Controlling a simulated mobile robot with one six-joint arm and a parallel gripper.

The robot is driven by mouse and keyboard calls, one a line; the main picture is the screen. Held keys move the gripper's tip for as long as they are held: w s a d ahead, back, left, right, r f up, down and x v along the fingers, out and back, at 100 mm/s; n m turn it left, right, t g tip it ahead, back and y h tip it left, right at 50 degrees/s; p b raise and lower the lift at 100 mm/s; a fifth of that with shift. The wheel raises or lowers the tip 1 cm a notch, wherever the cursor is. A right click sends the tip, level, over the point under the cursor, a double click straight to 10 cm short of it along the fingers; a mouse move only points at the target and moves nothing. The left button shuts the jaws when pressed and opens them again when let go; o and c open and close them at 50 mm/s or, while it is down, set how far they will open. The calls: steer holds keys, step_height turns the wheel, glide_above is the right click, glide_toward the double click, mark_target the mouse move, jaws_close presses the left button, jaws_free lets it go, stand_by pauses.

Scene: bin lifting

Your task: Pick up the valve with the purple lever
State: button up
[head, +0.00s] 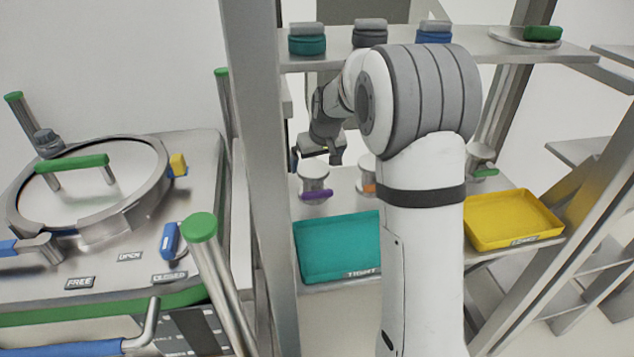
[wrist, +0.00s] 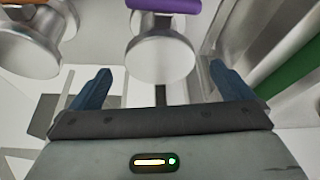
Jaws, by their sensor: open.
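The valve with the purple lever (head: 314,176) stands on the middle shelf in the head view, behind the teal tray. Its silver round body shows at the top centre of the wrist view (wrist: 160,58), with the purple lever (wrist: 163,5) cut off by the top edge. My gripper (head: 316,157) is just above and behind this valve in the head view. In the wrist view its two blue fingers (wrist: 160,86) are spread apart, with the valve body in line with the gap between them. Nothing is held, and I cannot tell the exact distance to the valve.
A valve with an orange lever (wrist: 28,45) stands close to the left in the wrist view; my arm partly hides it in the head view. A green-levered valve (head: 481,158) stands farther right. The teal tray (head: 338,247), yellow tray (head: 513,219) and shelf post (head: 255,150) are nearby.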

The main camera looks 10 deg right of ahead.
mark_target(315, 170)
steer(key=p+x, duration=0.1)
steer(key=x, duration=0.6)
steer(key=shift+w+f, duration=0.15)
steer(key=shift+f, duration=0.1)
steer(key=shift+c, duration=0.6)
steer(key=c, duration=1.3)
steer(key=shift+r, duration=0.1)
steer(key=shift+c, duration=0.7)
steer(key=shift+r, duration=0.1)
steer(key=shift+s+d+r, duration=0.1)
steer(key=shift+s+r, duration=0.3)
steer(key=shift+s, duration=0.1)
steer(key=s+d+r+b, duration=0.2)
steer(key=s+r, duration=0.5)
steer(key=s, duration=0.5)
steer(key=shift+s+d, duration=0.25)
steer(key=shift+s, duration=0.1)
